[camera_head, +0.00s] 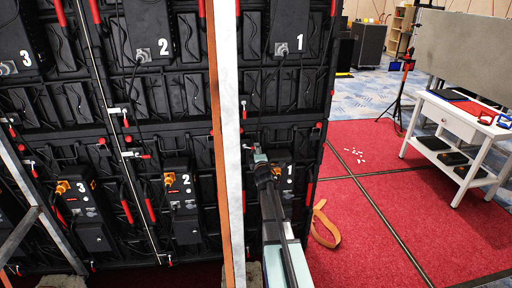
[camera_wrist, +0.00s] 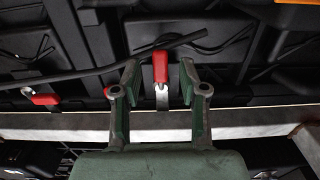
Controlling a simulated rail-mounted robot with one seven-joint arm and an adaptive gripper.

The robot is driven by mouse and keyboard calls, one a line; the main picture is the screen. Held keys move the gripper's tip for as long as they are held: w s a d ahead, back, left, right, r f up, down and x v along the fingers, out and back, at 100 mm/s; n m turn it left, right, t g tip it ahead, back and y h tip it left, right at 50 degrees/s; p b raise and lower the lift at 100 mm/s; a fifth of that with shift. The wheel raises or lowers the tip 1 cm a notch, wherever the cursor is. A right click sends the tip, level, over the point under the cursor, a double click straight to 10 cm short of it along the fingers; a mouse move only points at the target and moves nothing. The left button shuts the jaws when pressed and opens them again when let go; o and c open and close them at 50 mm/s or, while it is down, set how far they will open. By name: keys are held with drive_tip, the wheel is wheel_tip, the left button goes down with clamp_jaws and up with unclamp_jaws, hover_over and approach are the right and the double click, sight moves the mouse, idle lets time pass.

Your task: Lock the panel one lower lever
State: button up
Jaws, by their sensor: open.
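A lever with a red handle and a metal shank (camera_wrist: 160,68) shows in the middle of the wrist view. My gripper (camera_wrist: 158,78) is open, with one finger on each side of this lever and a visible gap on both sides. In the head view my gripper (camera_head: 260,158) is at the back of panel one, beside the box marked 1 (camera_head: 288,184). The arm and gripper cover the lever there. A red handle (camera_head: 309,192) shows at the panel's right edge.
A white post with an orange edge (camera_head: 229,140) stands just left of my arm. A black cable (camera_wrist: 100,68) crosses behind the lever. Another red lever (camera_wrist: 45,99) is at left. Right of the panel are red carpet (camera_head: 370,220), an orange strap (camera_head: 325,225) and a white table (camera_head: 460,120).

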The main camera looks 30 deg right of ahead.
drive_tip(key=shift+x, duration=1.7)
clamp_jaws()
